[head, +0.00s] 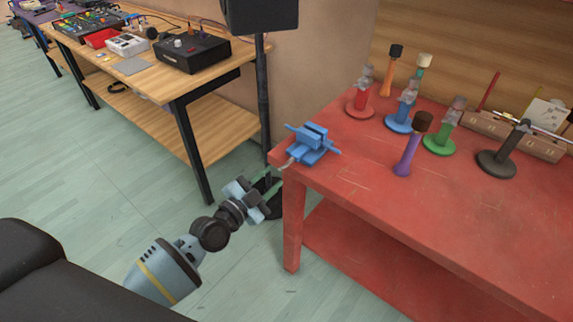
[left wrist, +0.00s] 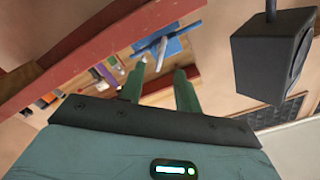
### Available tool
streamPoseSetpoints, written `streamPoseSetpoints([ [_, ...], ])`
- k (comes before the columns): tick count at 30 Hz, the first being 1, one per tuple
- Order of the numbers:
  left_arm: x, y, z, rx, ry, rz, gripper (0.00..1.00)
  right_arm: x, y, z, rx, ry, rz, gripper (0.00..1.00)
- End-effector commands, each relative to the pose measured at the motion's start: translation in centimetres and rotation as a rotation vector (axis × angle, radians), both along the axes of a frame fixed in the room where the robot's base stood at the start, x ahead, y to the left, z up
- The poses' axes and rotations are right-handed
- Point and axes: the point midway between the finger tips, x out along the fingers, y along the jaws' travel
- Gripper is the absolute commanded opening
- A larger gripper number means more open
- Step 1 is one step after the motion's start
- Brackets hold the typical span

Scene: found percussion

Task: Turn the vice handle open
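The blue vice (head: 310,146) sits on the near left corner of the red table. Its thin grey handle (head: 287,164) sticks out over the table's left edge. My left gripper (head: 270,180) is open and empty, low and to the left of that corner, apart from the handle. In the left wrist view the two green fingers (left wrist: 160,70) stand apart. The blue vice (left wrist: 172,47) and its pale handle (left wrist: 162,52) show beyond them, with the handle in line with the gap. My right gripper is not in view.
The red table (head: 400,225) carries several coloured stands and mallets, including a purple one (head: 407,160). A black speaker (head: 260,14) on a pole stands behind my left gripper. A wooden bench (head: 140,65) with electronics is at the left. The floor between is clear.

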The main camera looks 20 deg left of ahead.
Motion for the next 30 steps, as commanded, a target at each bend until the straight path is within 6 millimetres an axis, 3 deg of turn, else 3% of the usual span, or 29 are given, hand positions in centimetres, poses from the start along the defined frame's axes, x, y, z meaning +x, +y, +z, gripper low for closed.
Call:
streamPoseSetpoints([
  [12,5.2,-1.9,-0.1,-0.001,0.000,0.000,0.33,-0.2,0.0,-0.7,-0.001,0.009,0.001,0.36],
  [25,6.1,-2.3,0.0,0.000,0.001,-0.001,0.33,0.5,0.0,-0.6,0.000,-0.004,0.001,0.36],
  [30,6.1,-2.2,0.0,0.000,0.001,-0.001,0.13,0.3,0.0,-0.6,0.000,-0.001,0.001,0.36],
])
